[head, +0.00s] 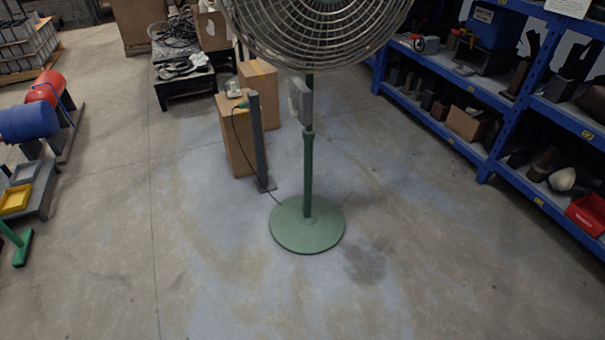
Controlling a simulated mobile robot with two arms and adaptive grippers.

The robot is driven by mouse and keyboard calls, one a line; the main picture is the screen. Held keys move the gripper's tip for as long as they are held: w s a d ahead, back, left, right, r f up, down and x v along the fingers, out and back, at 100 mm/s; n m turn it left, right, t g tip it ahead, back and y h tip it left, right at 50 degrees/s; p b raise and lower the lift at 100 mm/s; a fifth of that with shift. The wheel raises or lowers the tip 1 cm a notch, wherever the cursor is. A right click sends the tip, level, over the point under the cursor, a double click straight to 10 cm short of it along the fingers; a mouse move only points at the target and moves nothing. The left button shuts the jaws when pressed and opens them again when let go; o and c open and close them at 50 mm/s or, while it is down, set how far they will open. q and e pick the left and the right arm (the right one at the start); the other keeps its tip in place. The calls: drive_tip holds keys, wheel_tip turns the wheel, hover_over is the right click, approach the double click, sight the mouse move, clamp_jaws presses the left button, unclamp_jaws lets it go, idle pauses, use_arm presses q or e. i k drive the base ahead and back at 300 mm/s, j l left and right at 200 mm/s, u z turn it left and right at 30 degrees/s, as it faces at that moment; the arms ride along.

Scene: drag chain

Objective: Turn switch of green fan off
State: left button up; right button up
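A green pedestal fan (308,175) stands upright ahead of me on the floor, on a round green base (307,225). Its large metal wire cage (315,30) is cut off by the top edge of the head view. A grey box (302,100) is fixed to the pole just below the cage and may hold the switch. I cannot make out the switch itself or its position. Neither of my grippers shows in the head view.
A thin dark post (259,140) with a cable stands left of the fan, before cardboard boxes (240,135). Blue shelving (440,128) with tools lines the right. A red drum (45,87) and a blue drum (28,120) are at left. The floor before the fan is clear.

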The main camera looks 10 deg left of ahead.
sight(294, 112)
drive_tip(key=i+j+z, duration=0.1)
drive_tip(key=i+j, duration=0.15)
drive_tip(key=i+j+z, duration=0.1)
drive_tip(key=i+j, duration=0.15)
drive_tip(key=j, duration=0.2)
drive_tip(key=i+j+z, duration=0.1)
drive_tip(key=i+j, duration=0.15)
drive_tip(key=i+j+z, duration=0.15)
drive_tip(key=j, duration=0.3)
